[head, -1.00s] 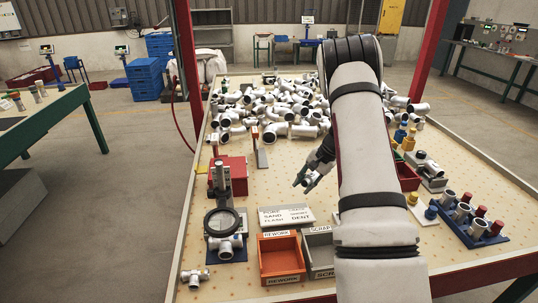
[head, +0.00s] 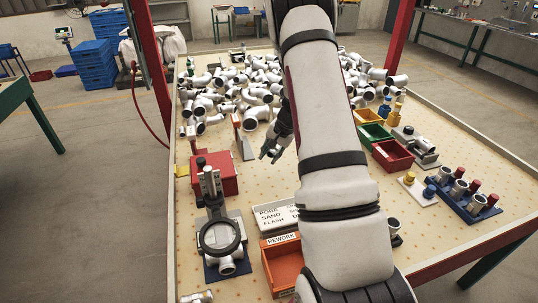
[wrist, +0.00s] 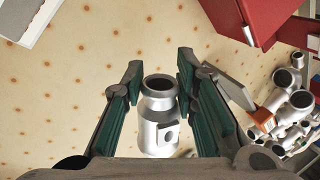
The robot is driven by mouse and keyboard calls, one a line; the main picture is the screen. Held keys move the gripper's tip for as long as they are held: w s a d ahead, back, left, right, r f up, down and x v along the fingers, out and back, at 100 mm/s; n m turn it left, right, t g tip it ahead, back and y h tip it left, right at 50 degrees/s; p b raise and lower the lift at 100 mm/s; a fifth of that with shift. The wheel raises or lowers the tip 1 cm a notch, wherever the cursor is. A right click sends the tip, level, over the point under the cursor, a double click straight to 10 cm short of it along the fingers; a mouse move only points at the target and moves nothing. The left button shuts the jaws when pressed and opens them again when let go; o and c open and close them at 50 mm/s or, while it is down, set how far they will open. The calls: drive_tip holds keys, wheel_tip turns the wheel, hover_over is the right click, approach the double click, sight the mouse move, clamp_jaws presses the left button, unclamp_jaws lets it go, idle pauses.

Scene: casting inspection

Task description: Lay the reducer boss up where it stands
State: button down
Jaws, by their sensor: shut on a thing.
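The reducer boss (wrist: 158,128) is a silver-grey fitting with a round open mouth, a narrower neck, a wider body and a small square boss with a hole on its side. In the wrist view it sits between the two green-padded fingers of my gripper (wrist: 160,78), which is shut on it near the neck. In the head view my gripper (head: 272,150) is over the middle of the table, left of my arm.
A pile of silver fittings (head: 245,92) covers the table's back. A red box (head: 216,174), magnifier stand (head: 220,237), defect sign (head: 272,216) and orange rework bin (head: 285,268) are at left and front. Red bin (head: 392,155) and blue rack (head: 464,204) stand right.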

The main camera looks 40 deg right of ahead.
sight(267, 181)
drive_tip(key=shift+f+b, duration=2.9)
drive_tip(key=shift+f, duration=2.1)
drive_tip(key=shift+f, duration=0.1)
drive_tip(key=c, duration=1.2)
unclamp_jaws()
drive_tip(key=shift+f, duration=0.1)
drive_tip(key=v, duration=1.2)
